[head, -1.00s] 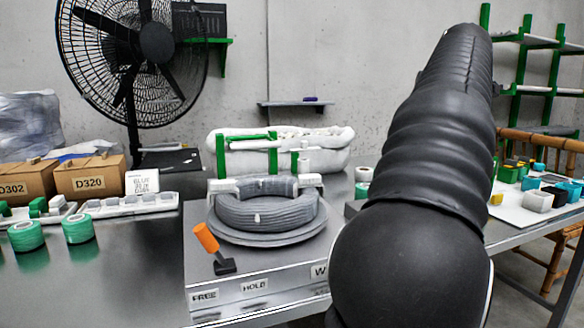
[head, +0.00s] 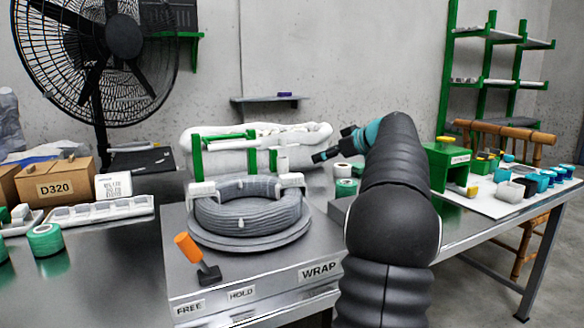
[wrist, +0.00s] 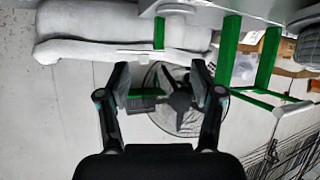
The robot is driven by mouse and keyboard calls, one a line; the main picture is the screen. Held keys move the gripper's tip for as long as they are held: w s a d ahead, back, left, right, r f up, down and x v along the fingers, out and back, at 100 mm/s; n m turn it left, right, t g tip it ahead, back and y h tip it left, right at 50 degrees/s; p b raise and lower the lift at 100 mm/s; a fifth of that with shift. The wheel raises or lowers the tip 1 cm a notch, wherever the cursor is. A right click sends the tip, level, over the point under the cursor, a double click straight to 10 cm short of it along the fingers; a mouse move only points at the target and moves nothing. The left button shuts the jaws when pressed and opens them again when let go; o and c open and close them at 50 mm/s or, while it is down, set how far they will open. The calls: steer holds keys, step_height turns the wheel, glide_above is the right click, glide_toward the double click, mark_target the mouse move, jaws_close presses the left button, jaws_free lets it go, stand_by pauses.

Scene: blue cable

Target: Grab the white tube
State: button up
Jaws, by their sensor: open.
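A thin white tube (head: 231,144) appears to lie across the green posts of a rack (head: 197,158) behind the cable coil, in front of a bulky white bundle (head: 305,134). A short white upright cylinder (head: 282,163) stands near the rack's right post; I cannot tell which white piece is the named tube. My gripper (head: 322,156) is right of the rack, pointing left, apart from it. In the wrist view my gripper (wrist: 161,84) is open with nothing between its fingers. The bundle (wrist: 75,50) and green posts (wrist: 229,48) show there.
A grey cable coil (head: 245,212) sits on the machine in front of the rack, with an orange-handled lever (head: 187,247) beside it. White and green rolls (head: 345,180) stand below my gripper. A black fan (head: 95,45) stands behind left. Free air lies above the coil.

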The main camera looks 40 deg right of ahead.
mark_target(287, 163)
steer(key=shift+t+y, duration=0.3)
steer(key=shift+y, duration=0.4)
steer(key=x, duration=0.3)
steer(key=a+x, duration=0.1)
steer(key=x, duration=0.6)
steer(key=shift+s+a+r, duration=0.1)
steer(key=shift+a+r, duration=0.25)
steer(key=shift+r, duration=0.05)
steer(key=shift+d+f+p+x, duration=0.1)
steer(key=shift+p+x, duration=0.15)
steer(key=shift+x, duration=1.35)
steer(key=shift+d+f+p+x, duration=0.15)
steer(key=shift+p+x, duration=0.1)
steer(key=shift+x, duration=1.35)
steer(key=c, duration=1)
